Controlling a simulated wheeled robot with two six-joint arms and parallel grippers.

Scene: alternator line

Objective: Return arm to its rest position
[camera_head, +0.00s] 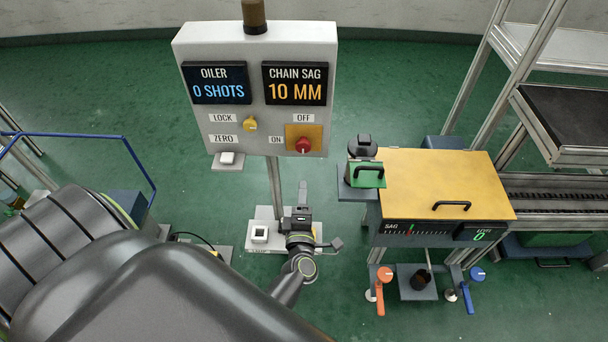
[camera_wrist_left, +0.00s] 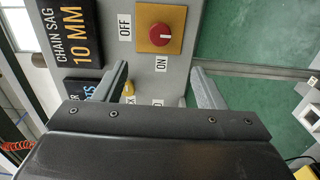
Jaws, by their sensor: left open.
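My left gripper (camera_head: 301,197) is open and empty, in front of and below the control panel (camera_head: 256,60). In the left wrist view its two fingers (camera_wrist_left: 158,72) stand apart with nothing between them. The red knob (camera_head: 303,145) on its yellow plate is above the gripper in the head view and apart from it. The knob also shows beyond the fingers in the left wrist view (camera_wrist_left: 160,35). My right gripper is not in view.
The panel displays read 0 SHOTS (camera_head: 218,91) and 10 MM (camera_head: 295,92). A yellow-topped station (camera_head: 440,180) with black handle stands to the right. Orange (camera_head: 384,274) and blue (camera_head: 477,273) levers are below it. A white button (camera_head: 260,234) sits on a low plate left of the gripper.

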